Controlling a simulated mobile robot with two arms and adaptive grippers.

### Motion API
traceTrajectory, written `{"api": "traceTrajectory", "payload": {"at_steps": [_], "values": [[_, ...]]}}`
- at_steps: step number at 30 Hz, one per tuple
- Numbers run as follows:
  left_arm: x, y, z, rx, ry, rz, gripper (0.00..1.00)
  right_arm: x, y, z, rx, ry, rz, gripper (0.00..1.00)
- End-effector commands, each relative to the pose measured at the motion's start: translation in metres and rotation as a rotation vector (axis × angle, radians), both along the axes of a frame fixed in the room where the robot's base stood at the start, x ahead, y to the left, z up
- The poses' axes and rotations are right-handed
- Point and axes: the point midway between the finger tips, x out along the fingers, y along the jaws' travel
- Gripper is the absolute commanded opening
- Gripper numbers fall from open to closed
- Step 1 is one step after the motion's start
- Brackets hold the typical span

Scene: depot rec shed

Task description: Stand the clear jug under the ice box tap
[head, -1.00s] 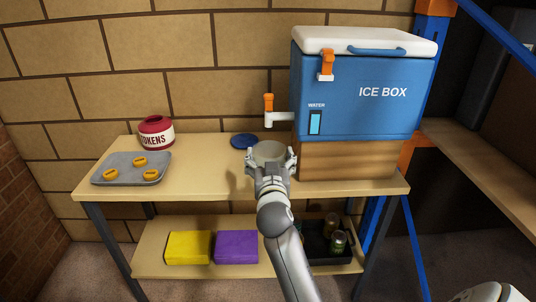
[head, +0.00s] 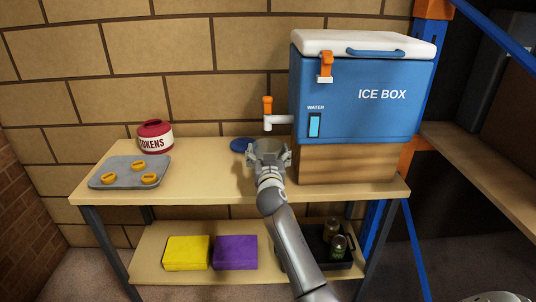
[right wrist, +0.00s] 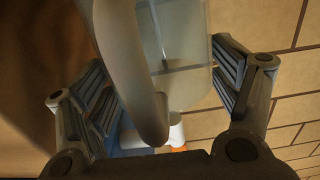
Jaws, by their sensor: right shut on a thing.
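My right gripper (head: 269,156) is shut on the clear jug (head: 269,145), over the table just left of the ice box. In the right wrist view, the jug's thick curved handle (right wrist: 150,95) and see-through wall (right wrist: 185,55) lie between the fingers. In the head view the gripper hides most of the jug, so I cannot tell whether its base touches the table. The ice box (head: 355,100) is blue with a white lid. Its white tap (head: 278,120) with an orange lever is above and behind the jug's rim. My left gripper is not in view.
A red and white tokens jar (head: 155,137) and a grey tray (head: 110,180) with orange tokens stand at left. The table between tray and jug is clear. A wooden block (head: 345,164) supports the ice box.

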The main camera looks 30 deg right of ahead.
Motion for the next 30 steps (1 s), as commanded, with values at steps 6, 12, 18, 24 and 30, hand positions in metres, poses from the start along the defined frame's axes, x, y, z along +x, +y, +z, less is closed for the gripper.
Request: {"api": "traceTrajectory", "payload": {"at_steps": [6, 12, 18, 24, 30], "values": [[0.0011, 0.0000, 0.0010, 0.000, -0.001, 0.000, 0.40, 0.0001, 0.0003, 0.0011, -0.001, -0.003, 0.001, 0.50], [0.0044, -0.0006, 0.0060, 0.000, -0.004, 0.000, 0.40, -0.0001, 0.0003, -0.0012, 0.000, 0.000, 0.000, 0.89], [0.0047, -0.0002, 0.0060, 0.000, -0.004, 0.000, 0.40, -0.0001, 0.0003, -0.0012, 0.000, 0.000, 0.000, 1.00], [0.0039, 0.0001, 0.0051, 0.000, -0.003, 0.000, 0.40, -0.0001, 0.0002, -0.0012, 0.000, 0.000, 0.000, 1.00], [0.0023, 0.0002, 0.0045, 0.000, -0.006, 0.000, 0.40, -0.0002, 0.0001, 0.0021, 0.000, 0.000, 0.000, 1.00]]}}
